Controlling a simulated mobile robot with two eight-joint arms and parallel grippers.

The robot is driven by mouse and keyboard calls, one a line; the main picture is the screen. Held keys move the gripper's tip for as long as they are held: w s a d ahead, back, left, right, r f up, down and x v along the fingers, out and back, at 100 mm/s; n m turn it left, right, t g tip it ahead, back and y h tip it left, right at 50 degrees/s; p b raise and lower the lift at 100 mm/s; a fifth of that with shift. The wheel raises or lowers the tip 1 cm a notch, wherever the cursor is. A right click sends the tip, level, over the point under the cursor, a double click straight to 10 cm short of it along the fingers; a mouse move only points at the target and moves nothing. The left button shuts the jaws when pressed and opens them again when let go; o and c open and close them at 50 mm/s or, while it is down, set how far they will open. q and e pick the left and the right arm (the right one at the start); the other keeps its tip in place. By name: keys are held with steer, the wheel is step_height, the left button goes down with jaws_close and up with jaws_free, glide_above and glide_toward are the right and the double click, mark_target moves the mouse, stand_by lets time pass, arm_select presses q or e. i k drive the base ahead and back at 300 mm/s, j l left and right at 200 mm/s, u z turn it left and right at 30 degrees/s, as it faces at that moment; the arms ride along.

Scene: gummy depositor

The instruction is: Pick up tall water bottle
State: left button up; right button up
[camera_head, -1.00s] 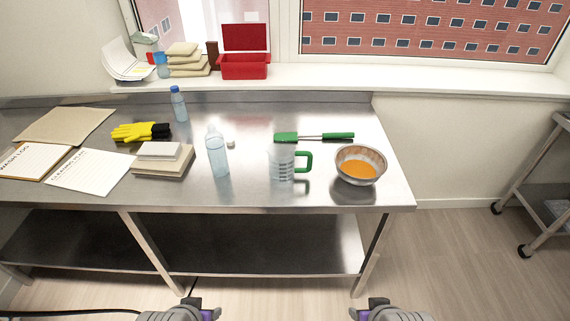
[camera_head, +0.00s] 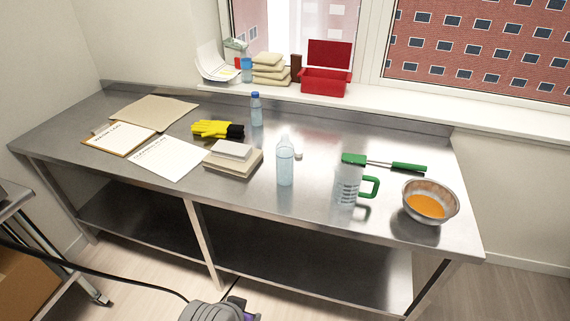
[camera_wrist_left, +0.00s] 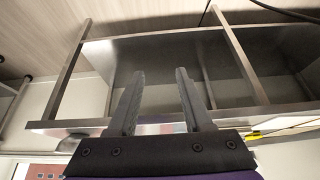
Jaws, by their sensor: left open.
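The tall water bottle (camera_head: 285,163) is clear, pale blue and stands upright near the middle of the steel table (camera_head: 330,225). A small white cap (camera_head: 298,155) lies just to its right. A shorter bottle with a blue cap (camera_head: 256,108) stands farther back. My left gripper (camera_wrist_left: 160,73) is open and empty in the left wrist view, facing the table's underside and lower shelf; no bottle shows between its fingers. In the head view, part of my left arm shows at the bottom, well short of the bottle. My right gripper is out of view.
A jug with a green handle (camera_head: 349,182), a green spatula (camera_head: 354,159) and a bowl of orange liquid (camera_head: 430,201) are to the right. The table in front of the bottle is clear.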

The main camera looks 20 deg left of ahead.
mark_target(284, 150)
steer(key=i+l+u, duration=0.15)
steer(key=i+l, duration=0.55)
steer(key=i, duration=0.05)
